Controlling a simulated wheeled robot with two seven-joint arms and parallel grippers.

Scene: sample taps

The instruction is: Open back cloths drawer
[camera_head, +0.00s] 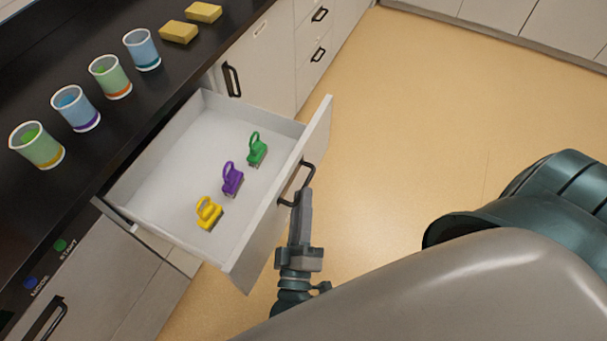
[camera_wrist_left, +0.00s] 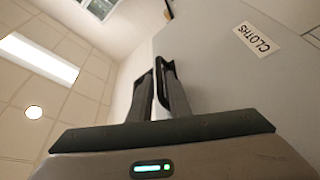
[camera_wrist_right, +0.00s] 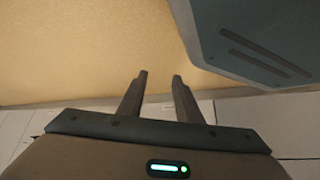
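The drawer (camera_head: 165,180) is pulled well out from under the dark counter. Its front shows in the left wrist view (camera_wrist_left: 215,75) with a label reading CLOTHS (camera_wrist_left: 257,41). A green looped item (camera_head: 257,150), a purple one (camera_head: 232,179) and a yellow one (camera_head: 208,213) lie inside. My left gripper (camera_head: 303,195) is at the drawer's dark handle (camera_head: 309,174). In the left wrist view its fingers (camera_wrist_left: 160,72) are close together on either side of the handle bar. My right gripper (camera_wrist_right: 160,76) is open and empty above the floor; the head view does not show its fingers.
Several cups (camera_head: 110,76) and two yellow sponges (camera_head: 179,32) stand on the dark counter (camera_head: 100,125). Other closed cabinet fronts with black handles (camera_head: 232,80) are beyond the drawer. The tan floor (camera_head: 420,120) to the right is clear.

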